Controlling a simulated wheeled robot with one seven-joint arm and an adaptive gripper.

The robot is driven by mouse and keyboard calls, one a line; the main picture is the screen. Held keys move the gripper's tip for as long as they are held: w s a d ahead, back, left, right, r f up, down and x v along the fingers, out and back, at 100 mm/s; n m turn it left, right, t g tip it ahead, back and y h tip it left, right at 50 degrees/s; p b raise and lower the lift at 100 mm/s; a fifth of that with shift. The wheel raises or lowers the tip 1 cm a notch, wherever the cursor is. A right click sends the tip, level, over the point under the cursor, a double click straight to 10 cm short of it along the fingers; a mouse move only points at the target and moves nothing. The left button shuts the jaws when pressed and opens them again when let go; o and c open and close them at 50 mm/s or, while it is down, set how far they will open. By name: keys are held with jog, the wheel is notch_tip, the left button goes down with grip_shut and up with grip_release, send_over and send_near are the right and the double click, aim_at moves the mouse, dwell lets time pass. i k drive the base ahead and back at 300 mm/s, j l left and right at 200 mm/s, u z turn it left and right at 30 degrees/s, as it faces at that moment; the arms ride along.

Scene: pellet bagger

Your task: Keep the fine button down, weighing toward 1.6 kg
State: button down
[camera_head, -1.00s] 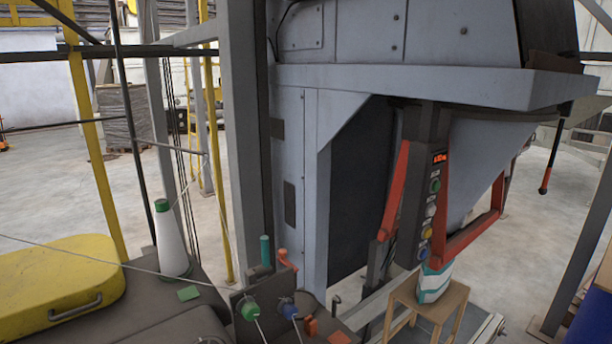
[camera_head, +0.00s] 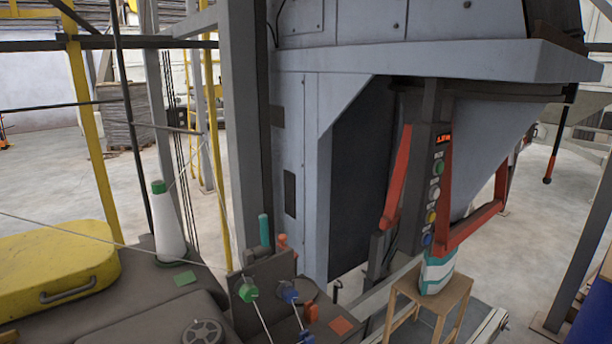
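The control panel (camera_head: 418,190) is a dark upright post on the grey bagging machine. It has a small red-lit display (camera_head: 443,139), whose digits are too small to read. Below the display is a column of round buttons: a green one (camera_head: 437,168), a pale one (camera_head: 434,193), a yellow one (camera_head: 431,216) and a blue one (camera_head: 427,239). I cannot tell which is the fine button or whether any is pressed. A white and teal bag (camera_head: 436,273) stands upright on a wooden stool (camera_head: 458,290) below the panel. My gripper is not in view.
Red bars (camera_head: 478,222) flank the panel and the grey hopper. At lower left are a yellow case (camera_head: 55,265), a white thread cone (camera_head: 168,225) and a dark sewing unit with green (camera_head: 248,292) and blue knobs. Open concrete floor shows at right.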

aim_at(431, 217)
jog(key=i+l+u, duration=0.1)
jog(key=l, duration=0.3)
jog(key=i+l+u, duration=0.1)
jog(key=l, duration=0.3)
jog(key=i+l, duration=0.15)
jog(key=l, duration=0.25)
jog(key=u, duration=0.05)
